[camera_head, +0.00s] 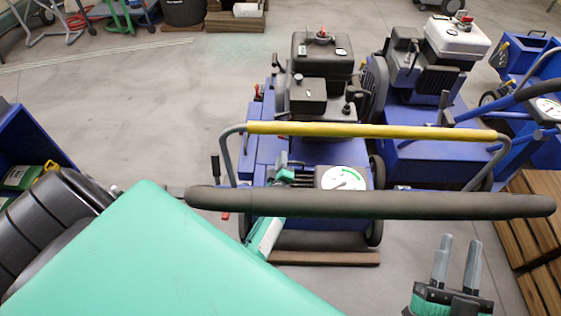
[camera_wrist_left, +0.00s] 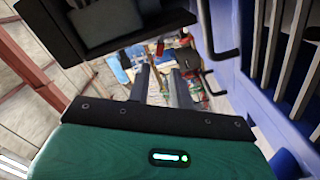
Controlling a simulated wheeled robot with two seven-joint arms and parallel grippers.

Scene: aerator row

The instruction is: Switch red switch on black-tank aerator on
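The black-tank aerator, blue with a black tank (camera_head: 322,52), stands in the middle of the head view, behind a yellow-and-dark handle bar (camera_head: 370,131). Small red spots show at its left side, but I cannot tell which is the red switch. My left gripper (camera_head: 283,161) is at the aerator's front, left of the white dial (camera_head: 343,178); the handle bars and my arm partly cover it. In the left wrist view its two fingers (camera_wrist_left: 160,86) are apart with nothing between them. My right gripper (camera_head: 456,262) is open and empty at lower right, clear of the machine.
A second blue aerator with a white tank (camera_head: 457,38) stands close on the right, and another blue machine (camera_head: 525,60) beyond it. A dark grip bar (camera_head: 370,203) crosses in front. Wooden pallets (camera_head: 535,235) lie at right.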

